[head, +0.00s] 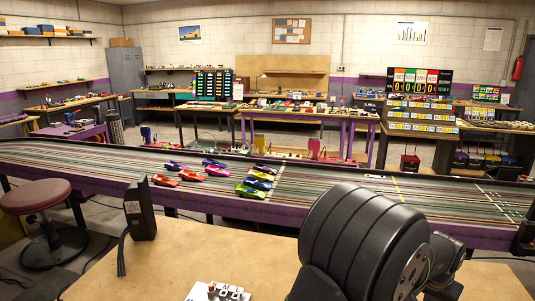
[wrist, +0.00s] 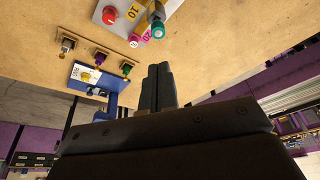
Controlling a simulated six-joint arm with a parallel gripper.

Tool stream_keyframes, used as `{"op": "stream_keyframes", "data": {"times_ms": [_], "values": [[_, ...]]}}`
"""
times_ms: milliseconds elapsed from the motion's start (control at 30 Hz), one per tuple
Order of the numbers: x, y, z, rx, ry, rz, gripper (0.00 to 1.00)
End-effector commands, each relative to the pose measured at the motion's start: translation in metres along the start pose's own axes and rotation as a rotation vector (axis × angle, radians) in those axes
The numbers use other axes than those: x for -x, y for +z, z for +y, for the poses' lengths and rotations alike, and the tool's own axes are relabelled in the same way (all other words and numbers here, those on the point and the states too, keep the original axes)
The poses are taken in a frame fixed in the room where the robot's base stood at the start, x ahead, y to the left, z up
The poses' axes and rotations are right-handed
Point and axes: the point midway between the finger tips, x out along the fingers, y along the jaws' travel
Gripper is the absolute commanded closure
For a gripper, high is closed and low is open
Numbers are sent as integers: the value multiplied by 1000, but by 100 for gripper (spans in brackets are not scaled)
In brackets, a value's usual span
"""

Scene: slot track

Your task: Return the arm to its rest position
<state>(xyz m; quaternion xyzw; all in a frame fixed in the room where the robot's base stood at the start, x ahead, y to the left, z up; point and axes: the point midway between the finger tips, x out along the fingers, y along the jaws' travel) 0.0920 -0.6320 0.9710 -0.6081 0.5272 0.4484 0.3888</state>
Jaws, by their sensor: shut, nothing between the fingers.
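My arm shows as a large dark rounded link at the lower right of the head view, over the wooden table (head: 190,245). My gripper (wrist: 158,70) shows in the wrist view, with its two dark fingers together and nothing between them. It is not visible in the head view. In the wrist view the fingers point toward the wooden table surface (wrist: 215,60), apart from the objects there.
A white panel (wrist: 122,8) with a red button and coloured markers, and a blue fixture (wrist: 92,78), are near the fingers. The slot track (head: 330,190) with several toy cars crosses behind the table. A black box (head: 140,208) stands at its left edge; a stool (head: 35,197) is left.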

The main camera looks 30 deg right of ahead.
Motion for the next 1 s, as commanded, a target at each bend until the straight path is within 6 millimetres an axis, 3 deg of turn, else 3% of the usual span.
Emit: {"op": "stream_keyframes", "data": {"times_ms": [200,433,633,1000], "values": [[-44,1,0,0,0,-3,100],[-73,2,0,0,0,-2,100],[-82,4,0,0,0,0,100],[-81,4,0,0,0,1,100]]}}
